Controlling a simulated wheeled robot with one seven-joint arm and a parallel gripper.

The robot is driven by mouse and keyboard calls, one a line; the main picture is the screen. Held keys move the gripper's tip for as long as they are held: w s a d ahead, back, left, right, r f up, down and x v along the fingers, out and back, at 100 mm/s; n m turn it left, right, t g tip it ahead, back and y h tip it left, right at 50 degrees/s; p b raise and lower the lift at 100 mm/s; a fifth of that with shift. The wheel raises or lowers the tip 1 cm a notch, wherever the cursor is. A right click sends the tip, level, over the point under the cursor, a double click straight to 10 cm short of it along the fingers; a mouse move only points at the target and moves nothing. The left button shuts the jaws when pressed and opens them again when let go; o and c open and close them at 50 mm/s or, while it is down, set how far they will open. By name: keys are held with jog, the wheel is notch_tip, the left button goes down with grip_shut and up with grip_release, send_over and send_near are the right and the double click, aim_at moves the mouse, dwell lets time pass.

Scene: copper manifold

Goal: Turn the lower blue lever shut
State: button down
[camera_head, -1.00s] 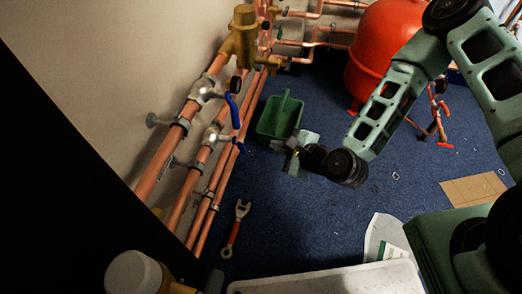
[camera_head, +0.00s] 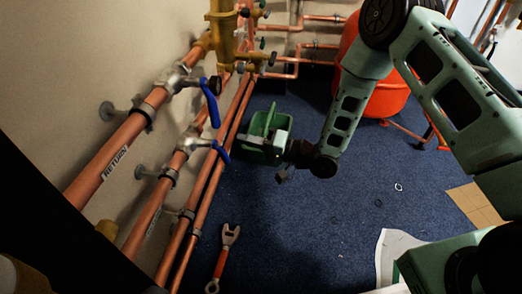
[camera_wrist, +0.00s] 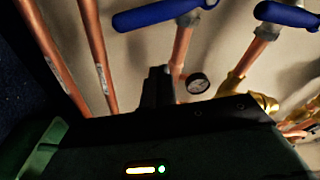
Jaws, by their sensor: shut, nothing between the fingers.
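The lower blue lever (camera_head: 219,150) sits on a silver valve (camera_head: 191,144) on the wall-side copper pipes. It sticks out from the valve and its tip bends down. The upper blue lever (camera_head: 211,102) is on a similar valve farther up. My gripper (camera_head: 243,144) is shut and empty, just right of the lower lever's end; I cannot tell if they touch. In the wrist view, two blue levers cross the top edge. The larger left one (camera_wrist: 155,14) seems to be the lower lever. My dark fingers (camera_wrist: 158,86) stand below it in the picture.
A small gauge (camera_wrist: 198,83) and brass fittings (camera_wrist: 250,98) are near the valves. A red-handled wrench (camera_head: 224,256) lies near the pipes. A red tank (camera_head: 385,98) is behind my arm.

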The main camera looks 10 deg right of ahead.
aim_at(228, 159)
jog(key=shift+s+a+f+b, duration=0.2)
jog(key=shift+s+a+b, duration=0.15)
jog(key=shift+a+b, duration=0.3)
jog(key=shift+s+a+f+b, duration=0.15)
jog(key=shift+s+a+b, duration=0.15)
jog(key=shift+a+b, duration=0.35)
jog(key=shift+s+a+f+b, duration=0.2)
jog(key=shift+s+a+b, duration=0.15)
jog(key=shift+a+b, duration=0.3)
jog(key=shift+p, duration=0.35)
jog(key=shift+s+a+f+m+h+p, duration=0.2)
jog(key=shift+s+m+p, duration=0.25)
jog(key=shift+m+p, duration=0.4)
jog(key=shift+s+a+f+m+h+p, duration=0.1)
jog(key=shift+s+f+m+p, duration=0.25)
jog(key=shift+m+p, duration=0.5)
jog(key=shift+s+a+f+m+h+p, duration=0.1)
jog(key=shift+s+m+p, duration=0.45)
jog(key=shift+p, duration=0.5)
jog(key=shift+w, duration=0.15)
